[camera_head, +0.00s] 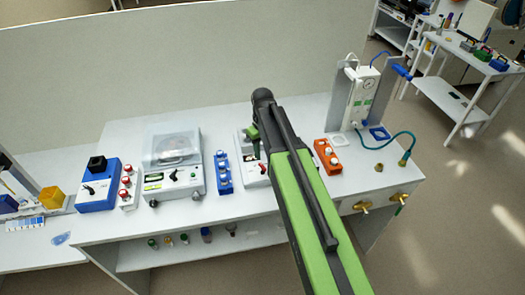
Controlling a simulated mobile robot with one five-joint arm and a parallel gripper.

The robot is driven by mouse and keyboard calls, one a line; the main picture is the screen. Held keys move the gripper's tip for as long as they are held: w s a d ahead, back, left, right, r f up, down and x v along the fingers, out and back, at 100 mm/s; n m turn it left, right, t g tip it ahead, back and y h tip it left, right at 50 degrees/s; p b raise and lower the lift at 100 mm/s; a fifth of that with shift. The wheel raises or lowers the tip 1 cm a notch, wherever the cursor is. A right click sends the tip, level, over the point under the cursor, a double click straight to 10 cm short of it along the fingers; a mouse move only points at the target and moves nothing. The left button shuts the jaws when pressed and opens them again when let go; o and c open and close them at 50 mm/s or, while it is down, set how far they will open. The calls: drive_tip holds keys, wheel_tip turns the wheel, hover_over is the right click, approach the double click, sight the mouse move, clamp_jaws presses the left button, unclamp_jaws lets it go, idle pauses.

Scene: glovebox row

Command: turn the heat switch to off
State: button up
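My arm reaches up from the lower right over the bench. Its end is above a white device (253,178), and the arm hides much of that device. No label reading "heat" is legible.
A blue rack (223,180) and an orange rack (327,160) hold white-capped vials, one on each side of my arm. A white apparatus (362,95) with a teal hose stands at right. Brass valves (362,206) stick out at the front edge. A back panel (180,60) closes the rear.

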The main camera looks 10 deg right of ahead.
wheel_tip(320, 180, up, 10)
drive_tip(key=p, duration=0.8)
drive_tip(key=shift+f, duration=0.15)
